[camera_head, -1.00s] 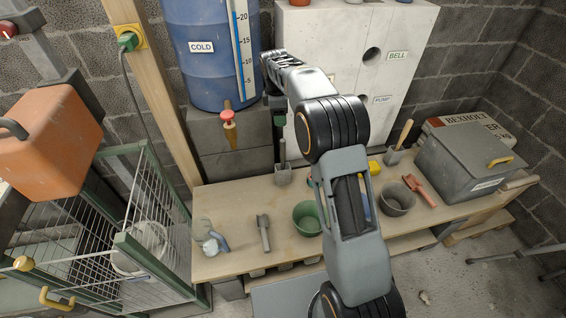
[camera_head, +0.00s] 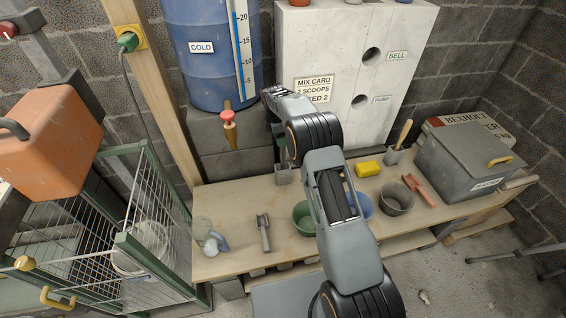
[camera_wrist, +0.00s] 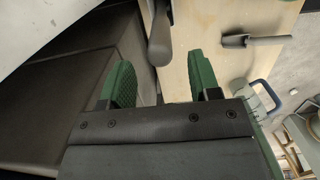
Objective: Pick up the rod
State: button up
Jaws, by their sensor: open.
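In the wrist view the rod (camera_wrist: 160,42) is a grey bar with a rounded near end. This end lies just ahead of and between my two green fingers, and no finger touches it. Its far part runs out of the top of that view. My gripper (camera_wrist: 162,78) is open and empty. In the head view my gripper (camera_head: 281,153) points down above a small grey holder (camera_head: 283,175) at the back of the bench. My arm and gripper hide the rod in the head view.
The wooden bench (camera_head: 233,212) carries a grey scoop (camera_head: 264,232), a green bowl (camera_head: 302,217), a grey bowl (camera_head: 397,200), a yellow block (camera_head: 368,169) and a lidded grey box (camera_head: 470,165).

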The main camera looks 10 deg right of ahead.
jog(key=shift+d+f+p, duration=0.25)
jog(key=shift+f+p, duration=0.05)
jog(key=shift+f, duration=1)
jog(key=shift+d+f+p, duration=0.25)
jog(key=shift+f, duration=1.05)
jog(key=c, duration=1)
